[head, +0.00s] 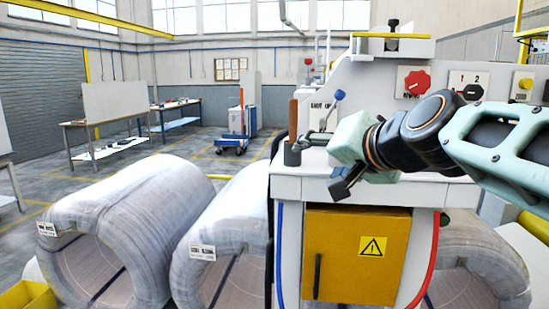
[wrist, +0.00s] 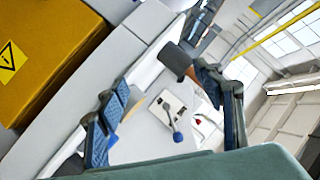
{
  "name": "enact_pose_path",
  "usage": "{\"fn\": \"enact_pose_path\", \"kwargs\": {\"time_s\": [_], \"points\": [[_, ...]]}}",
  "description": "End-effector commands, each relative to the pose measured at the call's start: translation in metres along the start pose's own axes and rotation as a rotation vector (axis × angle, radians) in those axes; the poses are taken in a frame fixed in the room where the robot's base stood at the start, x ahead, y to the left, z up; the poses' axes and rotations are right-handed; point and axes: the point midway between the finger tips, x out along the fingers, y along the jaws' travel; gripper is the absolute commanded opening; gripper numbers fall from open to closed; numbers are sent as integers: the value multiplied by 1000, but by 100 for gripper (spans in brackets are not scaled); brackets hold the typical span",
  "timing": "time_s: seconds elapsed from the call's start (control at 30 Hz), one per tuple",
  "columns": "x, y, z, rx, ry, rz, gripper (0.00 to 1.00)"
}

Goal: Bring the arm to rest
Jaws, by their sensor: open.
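My arm reaches in from the right in the head view, over the white machine cabinet (head: 285,188). My gripper (head: 322,164) is at the cabinet's top left, pointing left, with its fingers spread. In the wrist view my gripper (wrist: 160,82) shows two blue-padded fingers wide apart with nothing held between them.
A lever with a blue knob (head: 339,95) stands close behind my gripper. A red dial (head: 413,82) is on the panel above the arm. Wrapped coils (head: 140,210) lie left of the cabinet. A yellow door (head: 340,255) is below. Open floor and workbenches (head: 105,125) are farther back.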

Motion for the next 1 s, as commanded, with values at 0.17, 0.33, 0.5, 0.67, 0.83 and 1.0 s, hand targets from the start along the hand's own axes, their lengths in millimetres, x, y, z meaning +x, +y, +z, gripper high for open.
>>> {"fn": "enact_pose_path", "kwargs": {"time_s": [0.17,0.33,0.5,0.67,0.83,1.0], "points": [[-3,1,10,-20,-25,9,62],[-3,1,12,-22,-29,10,62],[-3,1,12,-23,-30,10,62],[-16,5,47,-92,-120,46,62],[-55,35,134,-273,-344,173,62],[-98,81,197,-426,-528,325,62]]}}
